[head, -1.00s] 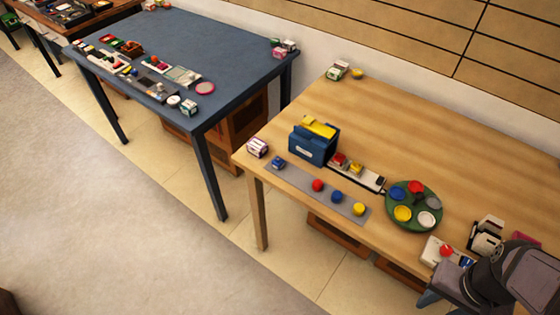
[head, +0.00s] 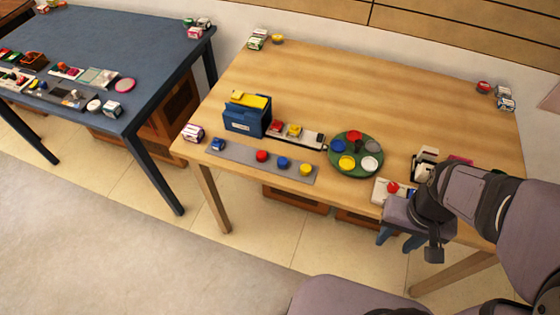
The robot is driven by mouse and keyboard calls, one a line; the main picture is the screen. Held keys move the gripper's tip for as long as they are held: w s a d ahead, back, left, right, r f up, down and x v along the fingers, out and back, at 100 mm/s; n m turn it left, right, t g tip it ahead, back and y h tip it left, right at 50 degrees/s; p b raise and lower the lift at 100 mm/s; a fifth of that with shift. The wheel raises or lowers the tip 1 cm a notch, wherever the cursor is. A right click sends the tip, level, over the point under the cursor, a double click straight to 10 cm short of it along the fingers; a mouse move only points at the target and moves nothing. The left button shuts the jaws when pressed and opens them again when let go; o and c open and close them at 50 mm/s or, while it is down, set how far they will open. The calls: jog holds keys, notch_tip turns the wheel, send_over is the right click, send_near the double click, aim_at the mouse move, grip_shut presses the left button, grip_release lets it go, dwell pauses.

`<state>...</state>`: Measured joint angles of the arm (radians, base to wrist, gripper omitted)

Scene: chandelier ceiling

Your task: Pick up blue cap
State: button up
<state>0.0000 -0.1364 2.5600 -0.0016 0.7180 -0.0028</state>
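Three blue round or small items could be the blue cap, and I cannot tell which one is. A blue round piece (head: 283,163) sits on the grey strip between a red and a yellow one. A flat blue disc (head: 339,146) lies in the left part of the green round tray (head: 356,176). A small blue item (head: 218,144) sits at the strip's left end. My gripper (head: 397,242) hangs at the table's front edge, right of and apart from all of these. Its two fingers point down, look spread, and hold nothing visible.
On the wooden table (head: 310,75), a blue box (head: 246,122) with a yellow top stands behind the grey strip (head: 238,157). A white box with a red knob (head: 392,187) is beside my gripper. The back of the table is mostly clear. A dark blue table (head: 110,45) stands left.

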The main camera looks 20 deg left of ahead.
jog(key=shift+o, duration=0.2)
jog(key=shift+o, duration=0.9)
